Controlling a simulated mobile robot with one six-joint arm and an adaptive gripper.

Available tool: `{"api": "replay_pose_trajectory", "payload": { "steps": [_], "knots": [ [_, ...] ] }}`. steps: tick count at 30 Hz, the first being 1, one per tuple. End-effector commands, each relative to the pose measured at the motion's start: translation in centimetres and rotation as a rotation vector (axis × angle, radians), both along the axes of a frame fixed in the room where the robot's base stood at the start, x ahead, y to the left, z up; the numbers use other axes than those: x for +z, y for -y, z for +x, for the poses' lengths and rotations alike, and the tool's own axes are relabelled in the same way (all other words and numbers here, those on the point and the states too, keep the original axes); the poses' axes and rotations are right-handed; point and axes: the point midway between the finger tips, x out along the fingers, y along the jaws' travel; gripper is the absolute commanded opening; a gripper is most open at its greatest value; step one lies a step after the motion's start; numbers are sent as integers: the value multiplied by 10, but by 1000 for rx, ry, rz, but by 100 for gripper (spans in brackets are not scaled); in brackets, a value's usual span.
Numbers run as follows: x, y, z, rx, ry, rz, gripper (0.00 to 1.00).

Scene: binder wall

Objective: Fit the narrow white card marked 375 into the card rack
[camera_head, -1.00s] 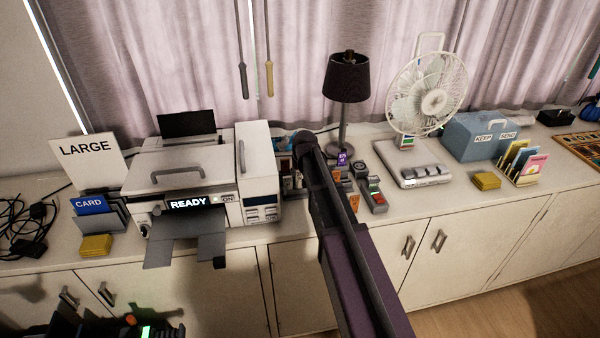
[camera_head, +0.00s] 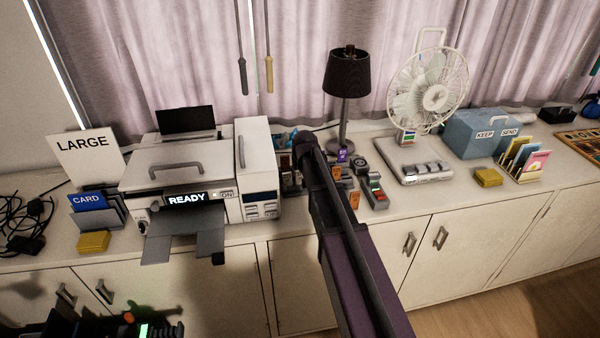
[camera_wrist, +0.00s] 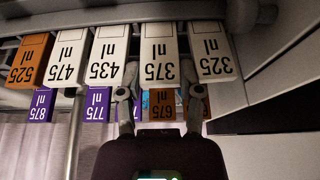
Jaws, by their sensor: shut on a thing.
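The narrow white card marked 375 (camera_wrist: 160,40) shows upside down in the wrist view, in a row with white cards marked 435 (camera_wrist: 107,55) and 325 (camera_wrist: 212,55). My gripper (camera_wrist: 160,68) has a fingertip at each side of the 375 card and is shut on it. The card's lower-edge line stands slightly out from its neighbours. Grey bars (camera_wrist: 90,15) run along the row, perhaps part of the card rack; I cannot tell how the card sits in them. In the head view my own arm hides the gripper and card.
Purple cards (camera_wrist: 98,105) and a brown 675 card (camera_wrist: 162,104) are behind the white row. In the head view a printer (camera_head: 180,165) stands left of my arm, with a lamp (camera_head: 348,75), small devices (camera_head: 375,190) and a fan (camera_head: 430,95) to the right.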

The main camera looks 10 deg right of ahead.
Motion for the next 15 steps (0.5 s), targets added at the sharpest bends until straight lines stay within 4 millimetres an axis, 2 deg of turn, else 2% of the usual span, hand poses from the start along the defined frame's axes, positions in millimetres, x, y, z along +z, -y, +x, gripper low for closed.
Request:
{"api": "replay_pose_trajectory", "payload": {
  "steps": [5,6,9,10,15],
  "knots": [
    [-4,0,0,0,0,0,19],
    [-3,0,0,0,0,0,53],
    [-3,0,0,0,0,0,83],
    [-3,0,0,0,0,0,87],
    [-3,0,0,0,0,0,87]
  ]
}}
